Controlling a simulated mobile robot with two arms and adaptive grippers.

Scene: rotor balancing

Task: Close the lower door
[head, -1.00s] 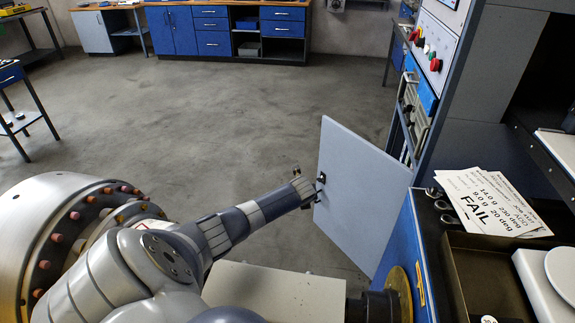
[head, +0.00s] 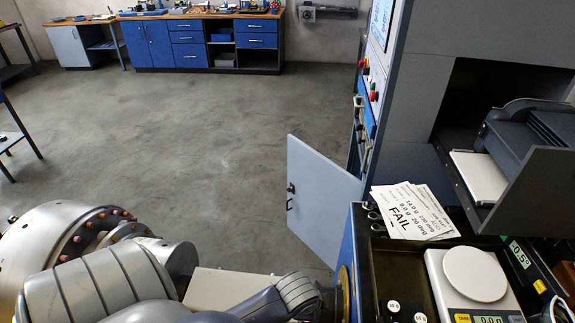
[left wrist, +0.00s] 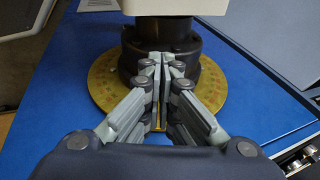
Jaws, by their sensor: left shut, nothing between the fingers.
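The lower door (head: 322,200) is a pale grey panel in the head view. It stands open, swung out from the tall grey machine, with a small black handle (head: 290,197) near its left edge. My left arm comes in along the bottom of the head view, below the door; its gripper cannot be made out there. In the left wrist view my left gripper (left wrist: 161,62) is shut and empty, its fingertips before a black cylinder (left wrist: 185,45) on a brass disc (left wrist: 102,85). My right gripper is not in view.
The brass disc is fixed to a blue panel (left wrist: 50,120), with a beige block (head: 232,290) beside it. A worktop right of the door holds FAIL papers (head: 410,212) and a white scale (head: 474,274). The grey floor (head: 200,130) left of the door is clear.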

